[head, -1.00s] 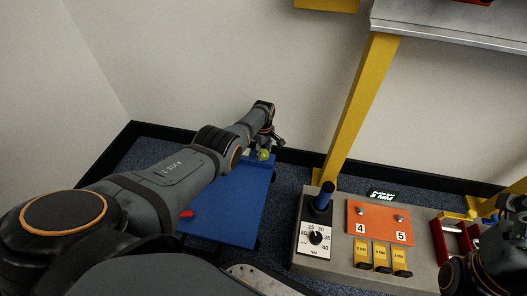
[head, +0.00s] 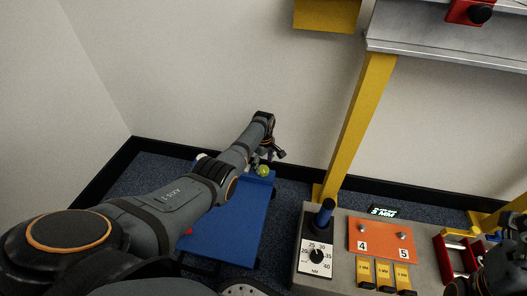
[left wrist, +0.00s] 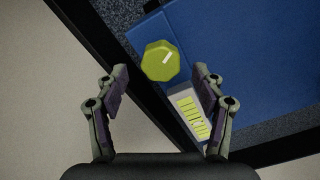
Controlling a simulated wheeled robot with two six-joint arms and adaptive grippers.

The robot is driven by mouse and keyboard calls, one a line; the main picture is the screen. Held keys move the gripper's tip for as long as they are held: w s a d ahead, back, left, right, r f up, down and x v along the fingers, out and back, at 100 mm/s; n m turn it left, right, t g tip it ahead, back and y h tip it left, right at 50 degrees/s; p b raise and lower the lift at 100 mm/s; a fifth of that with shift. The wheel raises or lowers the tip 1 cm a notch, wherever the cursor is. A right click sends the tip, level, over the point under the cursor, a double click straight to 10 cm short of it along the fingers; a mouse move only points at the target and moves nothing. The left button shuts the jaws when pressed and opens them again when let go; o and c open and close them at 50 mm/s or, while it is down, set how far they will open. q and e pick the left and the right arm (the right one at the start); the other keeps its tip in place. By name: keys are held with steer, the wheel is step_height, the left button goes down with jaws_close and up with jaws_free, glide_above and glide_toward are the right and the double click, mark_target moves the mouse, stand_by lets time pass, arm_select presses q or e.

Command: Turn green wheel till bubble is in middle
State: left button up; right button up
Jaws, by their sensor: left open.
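The green wheel (left wrist: 160,61) is a faceted yellow-green knob with a white mark, at the far end of the blue table (left wrist: 235,60). It also shows in the head view (head: 263,170). Beside it is a pale level housing (left wrist: 178,97) with a yellow-green striped vial (left wrist: 190,112). A small pale spot near the vial's lower end may be the bubble, but I cannot tell surely. My left gripper (left wrist: 162,76) is open, its fingers on either side of the wheel in the picture, not visibly touching it. In the head view the left gripper (head: 267,154) is just above the wheel.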

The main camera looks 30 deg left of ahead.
mark_target(263, 169)
arm_select(q)
step_height(263, 169, up, 9)
steer(key=shift+r, duration=0.2)
stand_by(0.4)
